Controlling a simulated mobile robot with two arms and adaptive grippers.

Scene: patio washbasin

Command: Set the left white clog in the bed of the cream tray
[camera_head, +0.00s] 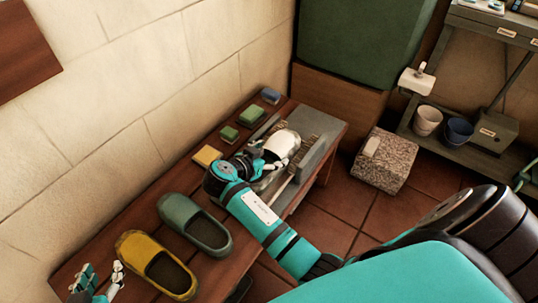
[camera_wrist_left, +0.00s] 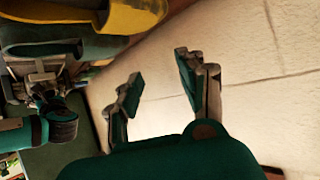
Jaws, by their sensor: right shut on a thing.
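A white rounded thing, which looks like the white clog (camera_head: 283,144), is in the jaws of my right gripper (camera_head: 262,162), over a pale grey ribbed tray or basin (camera_head: 319,125) at the far end of the wooden bench. My right arm and gripper hide part of it, so I cannot tell whether the clog touches the bed. I cannot pick out a clearly cream tray apart from this one. My left gripper (camera_head: 99,279) is open and empty at the bottom left; in the left wrist view (camera_wrist_left: 157,82) its fingers are apart before the pale wall.
A green clog (camera_head: 195,224) and a yellow clog (camera_head: 155,266) lie on the bench (camera_head: 130,222). A yellow sponge (camera_head: 207,156), green blocks (camera_head: 229,134) and a blue block (camera_head: 270,96) line the wall side. A speckled stone block (camera_head: 381,165) stands on the floor at right.

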